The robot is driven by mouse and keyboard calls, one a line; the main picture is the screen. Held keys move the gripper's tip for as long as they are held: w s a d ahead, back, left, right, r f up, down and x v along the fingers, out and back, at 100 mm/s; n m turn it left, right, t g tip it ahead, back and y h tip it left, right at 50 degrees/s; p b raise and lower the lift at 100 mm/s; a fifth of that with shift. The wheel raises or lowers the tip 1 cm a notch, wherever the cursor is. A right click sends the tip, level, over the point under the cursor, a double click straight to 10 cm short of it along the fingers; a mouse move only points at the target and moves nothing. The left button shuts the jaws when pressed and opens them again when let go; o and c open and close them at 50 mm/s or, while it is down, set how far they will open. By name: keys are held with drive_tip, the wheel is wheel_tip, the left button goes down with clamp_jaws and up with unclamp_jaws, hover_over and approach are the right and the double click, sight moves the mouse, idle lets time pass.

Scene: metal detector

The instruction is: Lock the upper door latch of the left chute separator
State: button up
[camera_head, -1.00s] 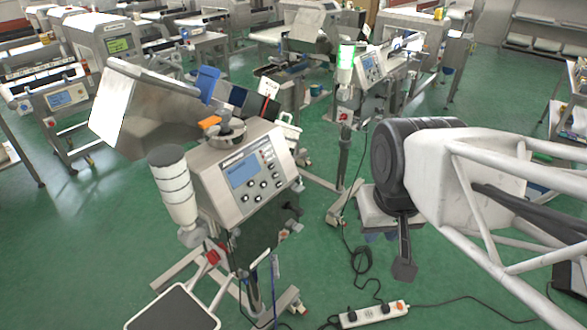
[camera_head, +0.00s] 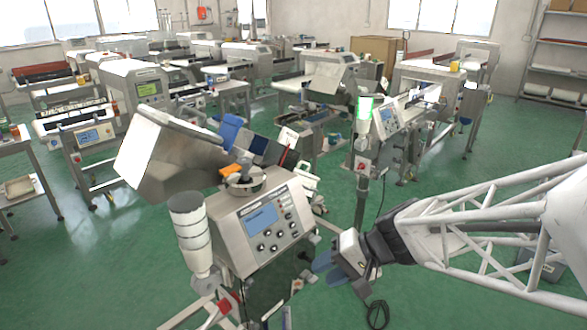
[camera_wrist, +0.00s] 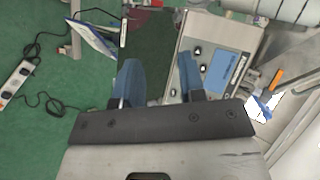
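The left chute separator (camera_head: 262,225) stands in the foreground of the head view, with a blue display and black knobs on its sloped grey panel. Below the panel is a dark glossy door, mostly cut off or hidden. Small dark fittings show at its right edge, but I cannot tell which is the upper latch. My gripper (camera_head: 328,268), with blue fingers, is just right of this edge and holds nothing visible. In the wrist view, the two blue fingers of my gripper (camera_wrist: 160,88) are apart, pointing toward the control panel (camera_wrist: 213,62) and the dark door (camera_wrist: 143,42).
A second separator with a green-lit column (camera_head: 364,112) stands behind to the right. A white power strip (camera_wrist: 15,80) and black cables lie on the green floor. A tilted steel hopper (camera_head: 170,155) rises above the left separator.

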drive_tip(key=w+f+m+t+y, duration=0.3)
drive_tip(key=w+f+t+y, duration=0.15)
drive_tip(key=w, duration=0.45)
drive_tip(key=m+t+h, duration=0.2)
drive_tip(key=m+t, duration=0.2)
drive_tip(key=t, duration=0.3)
approach(319, 242)
drive_tip(key=shift+x, duration=1.1)
drive_tip(key=shift+w+a, duration=0.1)
drive_tip(key=shift+a, duration=0.05)
drive_tip(key=shift+x, duration=3.7)
drive_tip(key=shift+a, duration=0.1)
drive_tip(key=c, duration=0.6)
